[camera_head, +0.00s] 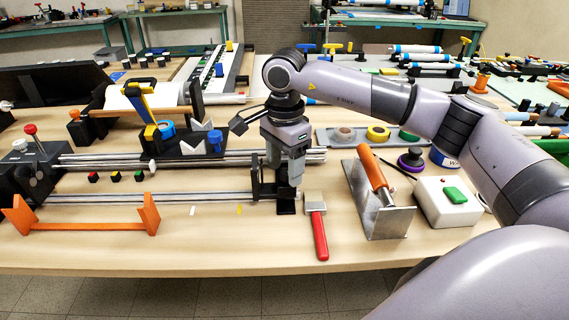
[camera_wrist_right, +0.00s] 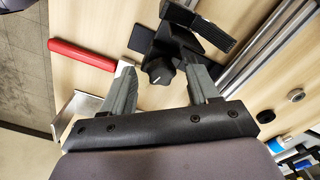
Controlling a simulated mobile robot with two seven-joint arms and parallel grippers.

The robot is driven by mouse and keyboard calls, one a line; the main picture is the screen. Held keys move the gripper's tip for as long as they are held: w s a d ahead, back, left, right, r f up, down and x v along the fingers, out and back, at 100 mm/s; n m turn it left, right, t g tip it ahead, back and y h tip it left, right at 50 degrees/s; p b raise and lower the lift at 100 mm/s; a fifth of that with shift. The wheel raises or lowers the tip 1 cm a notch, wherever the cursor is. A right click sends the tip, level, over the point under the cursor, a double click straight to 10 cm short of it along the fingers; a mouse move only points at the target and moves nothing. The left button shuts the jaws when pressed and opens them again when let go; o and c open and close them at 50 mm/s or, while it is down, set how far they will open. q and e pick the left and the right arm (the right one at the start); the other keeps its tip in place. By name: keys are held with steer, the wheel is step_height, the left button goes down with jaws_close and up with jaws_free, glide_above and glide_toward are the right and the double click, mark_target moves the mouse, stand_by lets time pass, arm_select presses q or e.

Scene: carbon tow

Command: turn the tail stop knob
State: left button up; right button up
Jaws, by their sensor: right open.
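The tail stop (camera_head: 257,184) is a black bracket at the right end of the metal rails. Its black knob (camera_wrist_right: 158,72) shows in the right wrist view, with a light mark on its face. My right gripper (camera_head: 287,190) points down at the tail stop and hides the knob in the head view. In the right wrist view the two fingers of that gripper (camera_wrist_right: 160,84) are apart, one on each side of the knob. I cannot tell whether either finger touches it. My left gripper is not in view.
A red-handled brush (camera_head: 318,228) lies just right of the tail stop. A metal stand (camera_head: 390,221) with an orange-handled tool and a white box (camera_head: 447,203) with a green button stand further right. An orange frame (camera_head: 85,226) sits at the front left.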

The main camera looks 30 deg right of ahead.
steer(key=c, duration=1.1)
steer(key=shift+o, duration=0.2)
steer(key=shift+m, duration=0.4)
steer(key=m, duration=0.2)
steer(key=shift+w+m, duration=0.1)
steer(key=shift+m, duration=0.3)
steer(key=m, duration=0.3)
steer(key=shift+m, duration=0.3)
steer(key=m, duration=0.3)
steer(key=shift+w+m, duration=0.15)
steer(key=shift+m, duration=0.15)
steer(key=shift+d+m+p, duration=0.15)
steer(key=shift+m+p, duration=0.25)
steer(key=shift+m, duration=1.3)
